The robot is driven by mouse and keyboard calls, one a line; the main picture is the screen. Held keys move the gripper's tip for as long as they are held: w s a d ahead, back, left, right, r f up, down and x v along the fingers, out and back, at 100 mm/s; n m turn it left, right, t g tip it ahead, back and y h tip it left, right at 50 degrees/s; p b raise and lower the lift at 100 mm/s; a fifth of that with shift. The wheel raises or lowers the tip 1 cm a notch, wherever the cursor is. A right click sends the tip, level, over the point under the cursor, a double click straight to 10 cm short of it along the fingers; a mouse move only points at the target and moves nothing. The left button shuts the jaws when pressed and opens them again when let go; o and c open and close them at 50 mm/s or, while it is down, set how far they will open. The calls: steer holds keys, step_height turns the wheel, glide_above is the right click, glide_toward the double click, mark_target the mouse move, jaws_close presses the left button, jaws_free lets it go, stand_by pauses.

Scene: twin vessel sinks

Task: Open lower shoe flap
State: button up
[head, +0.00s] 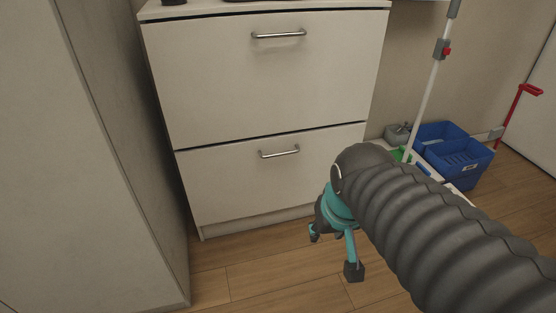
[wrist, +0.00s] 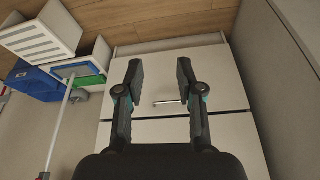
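The white shoe cabinet has an upper flap (head: 262,75) and a lower flap (head: 268,180), each with a metal bar handle. Both flaps look shut. The lower handle (head: 279,153) is at the middle top of the lower flap. In the wrist view, a handle (wrist: 168,102) shows between the fingers, and the cabinet appears upside down. My gripper (head: 333,250) is low in front of the cabinet, to the right of the lower handle and apart from it. In the wrist view its two fingers (wrist: 158,75) are spread wide with nothing between them.
A tall pale cabinet (head: 95,150) stands close on the left. On the right are a blue bucket set (head: 455,150), a white-handled mop (head: 425,110) and a red-handled tool (head: 513,112). The wooden floor (head: 270,275) in front of the shoe cabinet is clear.

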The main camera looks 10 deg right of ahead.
step_height(320, 180, down, 6)
steer(key=w+m+g+y, duration=0.2)
steer(key=w, duration=0.1)
steer(key=m+t+y+b, duration=0.2)
steer(key=m+t+y, duration=0.3)
steer(key=m+t, duration=0.65)
glide_toward(281, 154)
steer(key=shift+n+t, duration=0.45)
steer(key=x, duration=0.7)
steer(key=f+p+x, duration=0.1)
steer(key=x, duration=0.2)
steer(key=shift+w, duration=0.15)
steer(key=shift+c, duration=0.2)
jaws_close()
